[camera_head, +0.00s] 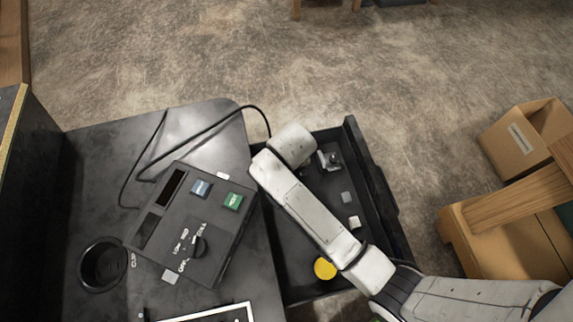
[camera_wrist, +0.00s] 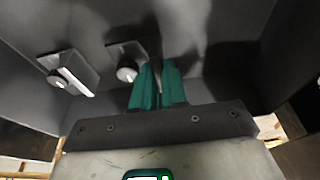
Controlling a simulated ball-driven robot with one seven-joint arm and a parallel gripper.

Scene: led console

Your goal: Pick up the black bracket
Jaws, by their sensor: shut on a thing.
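My gripper (camera_wrist: 158,78) shows in the wrist view with its teal fingers close together. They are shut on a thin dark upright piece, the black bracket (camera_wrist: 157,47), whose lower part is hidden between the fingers. In the head view my arm reaches over the open drawer (camera_head: 384,196), and the arm's end hides the fingers. A dark piece with a grey part (camera_head: 330,159) shows in the drawer just right of the arm's end.
In the wrist view, two plates with round knobs lie left of the fingers (camera_wrist: 70,76) (camera_wrist: 126,66). The drawer also holds a yellow disc (camera_head: 324,268) and small pale blocks (camera_head: 354,222). A console (camera_head: 190,222) stands on the table to the left. Cardboard boxes (camera_head: 527,140) are at right.

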